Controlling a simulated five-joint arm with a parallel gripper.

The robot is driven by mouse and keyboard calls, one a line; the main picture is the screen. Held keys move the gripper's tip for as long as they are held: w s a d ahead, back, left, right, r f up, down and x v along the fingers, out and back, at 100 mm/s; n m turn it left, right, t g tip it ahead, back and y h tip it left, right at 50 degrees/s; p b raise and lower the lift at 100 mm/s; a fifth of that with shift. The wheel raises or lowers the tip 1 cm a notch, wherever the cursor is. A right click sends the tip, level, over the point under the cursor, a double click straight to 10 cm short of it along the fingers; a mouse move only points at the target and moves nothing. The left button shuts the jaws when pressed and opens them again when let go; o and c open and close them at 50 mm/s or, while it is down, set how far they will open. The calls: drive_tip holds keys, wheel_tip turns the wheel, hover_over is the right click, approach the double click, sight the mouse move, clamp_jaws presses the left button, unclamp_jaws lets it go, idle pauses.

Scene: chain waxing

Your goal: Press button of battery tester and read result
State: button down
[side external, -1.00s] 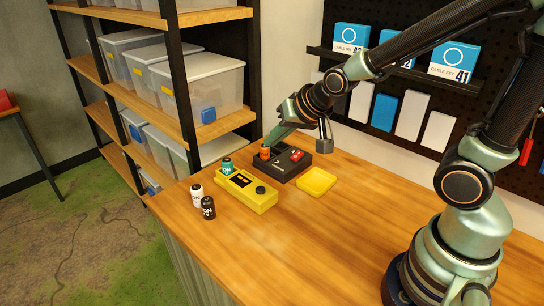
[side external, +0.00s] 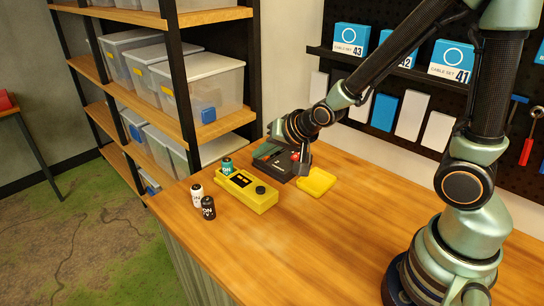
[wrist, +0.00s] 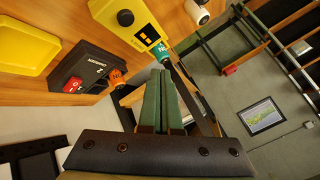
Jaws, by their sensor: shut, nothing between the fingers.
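A yellow tester (side external: 258,200) lies on the wooden bench, with a dark display and a round black button (side external: 260,189). In the wrist view, its display (wrist: 148,35) shows orange marks that I cannot read. A teal battery (side external: 227,166) sits at the tester's far end. A black box (wrist: 90,62) with a red switch (wrist: 73,85) and an orange battery (wrist: 117,76) lies beside the tester. In the side view the orange battery is hidden. My gripper (wrist: 162,72) is shut and empty, above the black box's far side, apart from the tester's button.
A white battery (side external: 196,195) and a black battery (side external: 208,208) stand left of the tester. A yellow tray (side external: 316,181) lies to its right. A shelf with clear bins (side external: 200,85) borders the bench at the left. The front of the bench (side external: 300,245) is clear.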

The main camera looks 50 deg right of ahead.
sight(263, 192)
drive_tip(key=shift+f, duration=3.85)
drive_tip(key=shift+f, duration=0.1)
drive_tip(key=shift+f, duration=0.3)
drive_tip(key=shift+f, duration=0.5)
drive_tip(key=shift+r, duration=0.9)
drive_tip(key=shift+r, duration=2.5)
